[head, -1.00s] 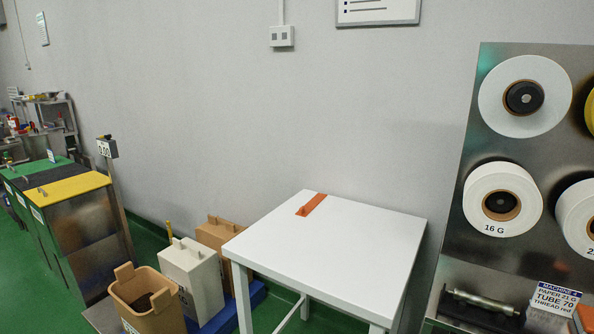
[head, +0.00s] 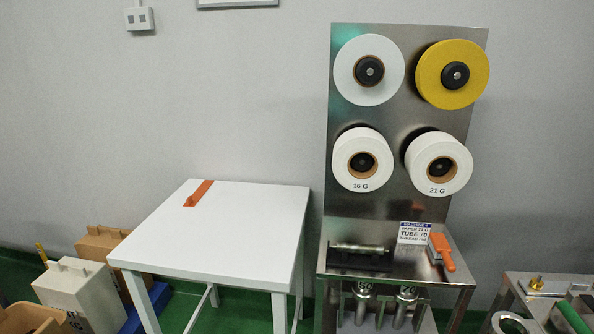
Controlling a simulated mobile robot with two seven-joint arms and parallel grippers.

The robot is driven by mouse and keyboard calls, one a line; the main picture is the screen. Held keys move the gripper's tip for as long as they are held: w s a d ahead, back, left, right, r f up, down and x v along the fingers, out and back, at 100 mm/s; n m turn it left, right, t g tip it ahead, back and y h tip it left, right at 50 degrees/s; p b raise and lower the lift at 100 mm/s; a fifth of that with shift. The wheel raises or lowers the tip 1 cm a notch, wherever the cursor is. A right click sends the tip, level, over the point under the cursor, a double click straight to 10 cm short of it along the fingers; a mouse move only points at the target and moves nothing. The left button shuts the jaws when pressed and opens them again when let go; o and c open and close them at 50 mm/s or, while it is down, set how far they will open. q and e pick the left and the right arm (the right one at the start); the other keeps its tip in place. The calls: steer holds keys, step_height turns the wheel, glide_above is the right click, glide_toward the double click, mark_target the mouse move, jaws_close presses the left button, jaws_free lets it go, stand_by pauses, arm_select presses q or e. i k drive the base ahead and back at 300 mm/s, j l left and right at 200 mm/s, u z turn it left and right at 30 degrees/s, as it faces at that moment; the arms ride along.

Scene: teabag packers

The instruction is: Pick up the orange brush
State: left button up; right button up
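An orange tool with a short handle (head: 442,250) lies at the right edge of the steel machine table, beside the sign card; it looks like a brush. Another flat orange piece with a small raised part (head: 199,193) lies near the back edge of the white table (head: 230,230). At this size I cannot tell for certain which of the two is the brush. Neither of my grippers is in view.
A steel panel holds white rolls (head: 368,70) and a yellow roll (head: 452,74) above the machine table (head: 390,280). Boxes (head: 80,295) stand on the floor at left. Most of the white table is clear.

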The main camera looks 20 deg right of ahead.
mark_target(439, 247)
steer(key=z, duration=1.75)
